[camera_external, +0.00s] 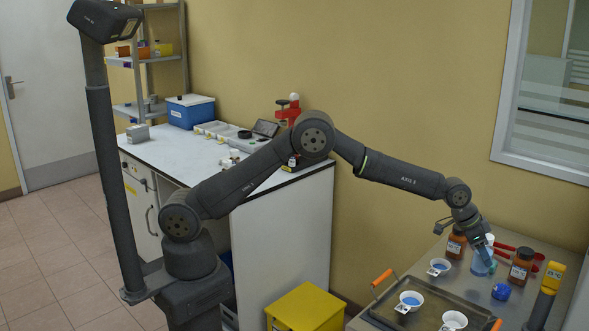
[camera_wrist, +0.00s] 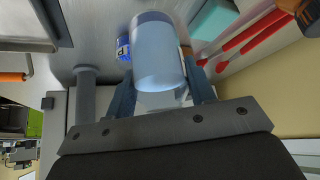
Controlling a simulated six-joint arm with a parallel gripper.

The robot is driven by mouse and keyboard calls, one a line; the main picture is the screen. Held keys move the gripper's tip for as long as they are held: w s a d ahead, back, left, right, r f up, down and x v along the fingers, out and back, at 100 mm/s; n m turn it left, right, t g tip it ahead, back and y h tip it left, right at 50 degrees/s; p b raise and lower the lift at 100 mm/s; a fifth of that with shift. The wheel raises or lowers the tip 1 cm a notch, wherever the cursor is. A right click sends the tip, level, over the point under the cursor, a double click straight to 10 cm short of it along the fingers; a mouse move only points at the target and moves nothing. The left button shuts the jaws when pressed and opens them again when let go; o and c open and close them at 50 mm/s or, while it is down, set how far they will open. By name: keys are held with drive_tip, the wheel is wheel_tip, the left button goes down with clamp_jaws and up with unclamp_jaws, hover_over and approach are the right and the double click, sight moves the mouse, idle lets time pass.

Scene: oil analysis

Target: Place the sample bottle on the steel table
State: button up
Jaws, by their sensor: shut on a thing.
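The sample bottle, a clear bluish cylinder (camera_external: 480,266), is in my gripper (camera_external: 483,247) over the right part of the steel table (camera_external: 455,281). In the wrist view the bottle (camera_wrist: 158,58) sits between the two fingers of my gripper (camera_wrist: 162,88), which are shut on its sides. It looks roughly upright in the external view. Its base is low, at or close to the table top; I cannot tell whether it touches. My gripper hides its upper part.
Brown bottles (camera_external: 521,266) stand close by on the right and behind (camera_external: 455,244). A blue-labelled small item (camera_external: 501,291), red-handled tools (camera_external: 505,246) and a white cup (camera_external: 439,267) are near. A dark tray (camera_external: 430,312) with orange handles lies in front.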

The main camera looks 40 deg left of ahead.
sight(480, 260)
drive_tip(key=shift+f, duration=1.75)
drive_tip(key=shift+f, duration=0.15)
drive_tip(key=o, duration=1.1)
drive_tip(key=shift+s+a+r, duration=0.1)
drive_tip(key=shift+a+r, duration=0.05)
drive_tip(key=shift+r, duration=0.25)
drive_tip(key=v, duration=1.1)
drive_tip(key=shift+a+r, duration=0.1)
